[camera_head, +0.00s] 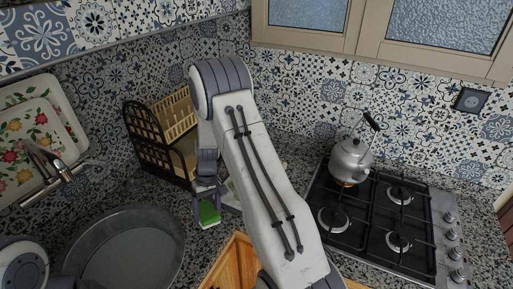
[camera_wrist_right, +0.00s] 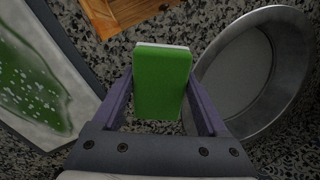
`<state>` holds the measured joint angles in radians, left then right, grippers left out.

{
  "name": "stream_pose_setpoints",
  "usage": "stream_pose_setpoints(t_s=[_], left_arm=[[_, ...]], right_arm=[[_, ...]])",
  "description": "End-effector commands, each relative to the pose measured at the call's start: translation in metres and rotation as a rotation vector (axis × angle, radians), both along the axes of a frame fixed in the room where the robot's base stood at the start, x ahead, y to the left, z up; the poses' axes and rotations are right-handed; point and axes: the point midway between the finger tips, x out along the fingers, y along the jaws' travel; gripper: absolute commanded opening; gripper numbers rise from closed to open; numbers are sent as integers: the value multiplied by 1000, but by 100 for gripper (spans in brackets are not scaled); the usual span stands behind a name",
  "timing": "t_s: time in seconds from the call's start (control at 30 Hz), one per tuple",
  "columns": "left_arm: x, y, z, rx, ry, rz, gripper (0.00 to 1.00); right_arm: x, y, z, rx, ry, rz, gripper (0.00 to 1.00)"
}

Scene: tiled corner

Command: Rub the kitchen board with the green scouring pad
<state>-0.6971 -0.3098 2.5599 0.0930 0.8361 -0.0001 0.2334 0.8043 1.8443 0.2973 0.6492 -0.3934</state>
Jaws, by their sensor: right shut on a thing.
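The green scouring pad (camera_head: 209,213) is held in my right gripper (camera_head: 206,193), above the speckled counter. In the right wrist view the pad (camera_wrist_right: 162,85) sits between the two purple fingers of the gripper (camera_wrist_right: 160,80), green face showing with a pale edge at its far end. The kitchen board (camera_wrist_right: 40,85) lies to the left of the pad in the wrist view, pale with a green, spotted smear; the pad appears apart from it. In the head view only a sliver of the board (camera_head: 230,197) shows, mostly hidden behind my right arm. My left gripper is not in view.
A round metal basin (camera_head: 125,250) lies left of the pad, close to my right gripper in the wrist view. A dark dish rack (camera_head: 150,150) stands behind. A tap (camera_head: 50,165) is at left. A kettle (camera_head: 350,160) stands on the gas hob (camera_head: 365,222) at right.

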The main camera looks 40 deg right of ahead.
Motion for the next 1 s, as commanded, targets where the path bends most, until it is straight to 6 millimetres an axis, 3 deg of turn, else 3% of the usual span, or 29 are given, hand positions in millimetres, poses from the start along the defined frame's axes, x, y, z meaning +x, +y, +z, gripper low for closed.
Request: stream_pose_setpoints(t_s=[0.03,0.2,0.4,0.5,0.6,0.73,1.0], left_arm=[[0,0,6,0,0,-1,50],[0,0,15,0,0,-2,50],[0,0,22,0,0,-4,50],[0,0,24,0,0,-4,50],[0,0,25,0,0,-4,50],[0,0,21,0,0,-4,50],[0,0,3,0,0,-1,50]], right_arm=[[21,-23,8,-22,-14,-30,32],[69,-108,31,-103,-40,-132,32],[91,-191,59,-178,-53,-245,32],[94,-218,68,-202,-56,-286,32],[94,-232,73,-214,-56,-308,32],[94,-238,71,-218,-55,-318,32],[94,-237,44,-218,-55,-317,32]])
